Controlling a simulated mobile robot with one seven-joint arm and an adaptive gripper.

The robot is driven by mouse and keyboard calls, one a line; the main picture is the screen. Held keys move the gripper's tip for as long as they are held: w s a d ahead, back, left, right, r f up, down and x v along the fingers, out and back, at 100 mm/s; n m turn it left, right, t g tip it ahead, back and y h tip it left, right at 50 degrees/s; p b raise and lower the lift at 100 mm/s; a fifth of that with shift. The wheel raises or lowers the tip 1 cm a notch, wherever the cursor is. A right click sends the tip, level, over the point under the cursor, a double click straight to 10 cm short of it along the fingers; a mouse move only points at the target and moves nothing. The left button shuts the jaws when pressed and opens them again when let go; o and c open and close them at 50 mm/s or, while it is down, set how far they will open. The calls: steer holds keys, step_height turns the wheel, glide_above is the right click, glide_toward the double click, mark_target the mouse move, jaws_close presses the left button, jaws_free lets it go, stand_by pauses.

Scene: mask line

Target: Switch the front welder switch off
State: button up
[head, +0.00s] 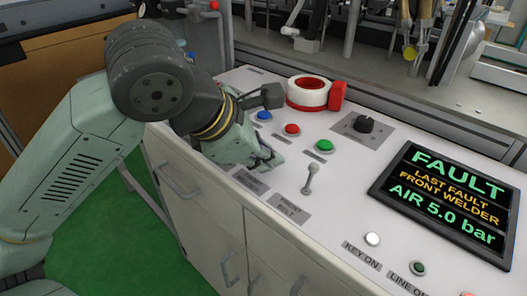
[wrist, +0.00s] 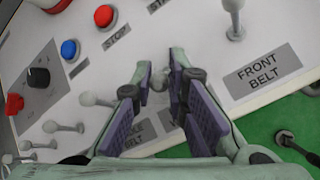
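My gripper (head: 266,158) is low over the left front part of the white control panel (head: 345,208). In the wrist view its two purple-padded fingers (wrist: 160,76) are apart, one on either side of a small pale switch knob (wrist: 158,82). I cannot tell whether the pads touch it. The label below this switch is mostly hidden by the fingers, so I cannot read whether it is the front welder switch. The lever labelled FRONT BELT (wrist: 234,18) stands to the right in the wrist view; it also shows upright in the head view (head: 310,178).
Other toggles (wrist: 93,99) stand left of the fingers in the wrist view. Blue (head: 263,115), red (head: 292,129) and green (head: 325,146) buttons lie behind my gripper.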

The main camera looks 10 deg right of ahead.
steer(key=o, duration=0.5)
steer(key=v, duration=1.2)
steer(key=shift+r, duration=0.1)
